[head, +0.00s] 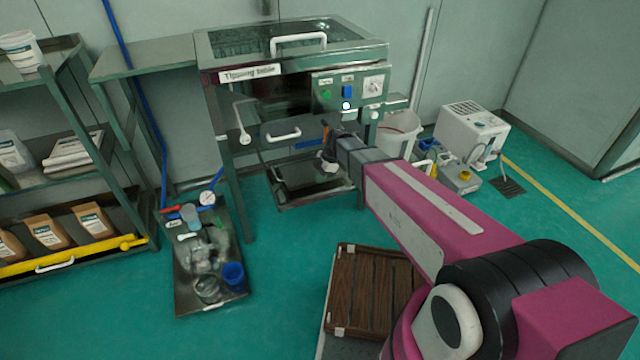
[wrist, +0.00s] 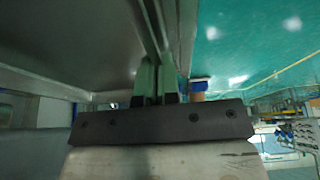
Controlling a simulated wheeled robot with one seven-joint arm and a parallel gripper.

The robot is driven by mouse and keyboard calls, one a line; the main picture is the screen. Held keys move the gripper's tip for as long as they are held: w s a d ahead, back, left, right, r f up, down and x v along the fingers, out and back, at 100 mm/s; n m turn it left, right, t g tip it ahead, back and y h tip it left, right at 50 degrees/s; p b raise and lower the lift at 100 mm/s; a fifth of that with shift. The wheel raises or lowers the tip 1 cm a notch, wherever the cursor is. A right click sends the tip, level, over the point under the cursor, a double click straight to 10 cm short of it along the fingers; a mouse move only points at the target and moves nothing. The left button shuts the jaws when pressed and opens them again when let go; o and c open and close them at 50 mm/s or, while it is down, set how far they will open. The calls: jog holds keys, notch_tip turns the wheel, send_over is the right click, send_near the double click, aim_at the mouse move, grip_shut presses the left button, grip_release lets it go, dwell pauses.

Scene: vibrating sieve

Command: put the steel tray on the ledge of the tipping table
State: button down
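The tipping table (head: 290,50) stands at the back, with its name label on the front and a control panel at its right. A flat grey-green ledge (head: 145,58) joins its left side and is bare. The steel tray (head: 318,198), shallow and dark inside, is low at the table's front. My gripper (head: 328,156) is at the tray's upper right edge. In the wrist view, my gripper (wrist: 156,85) has its green fingers closed on a thin metal rim, with a broad grey surface (wrist: 60,35) to the left. The fingertips' contact is partly hidden in the head view.
A loaded metal tray (head: 180,300) with jars and a blue cup lies on the floor at left. A brown slatted crate (head: 370,285) is below my arm. A rack (head: 75,185) with bags stands far left. A white bucket (head: 398,130) and white machine (head: 470,130) stand right.

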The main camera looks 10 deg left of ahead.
jog(key=shift+f, duration=1.55)
jog(key=shift+f, duration=0.15)
jog(key=c, duration=1.4)
grip_release()
jog(key=shift+o, duration=0.2)
jog(key=v, duration=1.2)
jog(key=shift+r, duration=0.2)
jog(key=s+d+m+h, duration=0.1)
jog(key=s+d+m, duration=0.3)
jog(key=d+m, duration=0.4)
jog(key=s+d+m+t+h, duration=0.1)
jog(key=s+d+m, duration=0.3)
jog(key=d+m, duration=0.4)
jog(key=s+d+m+t+h, duration=0.1)
jog(key=s+d+m, duration=0.4)
jog(key=d, duration=1)
jog(key=m+h, duration=0.1)
jog(key=m, duration=0.2)
jog(key=shift+d, duration=0.4)
jog(key=shift+r, duration=0.1)
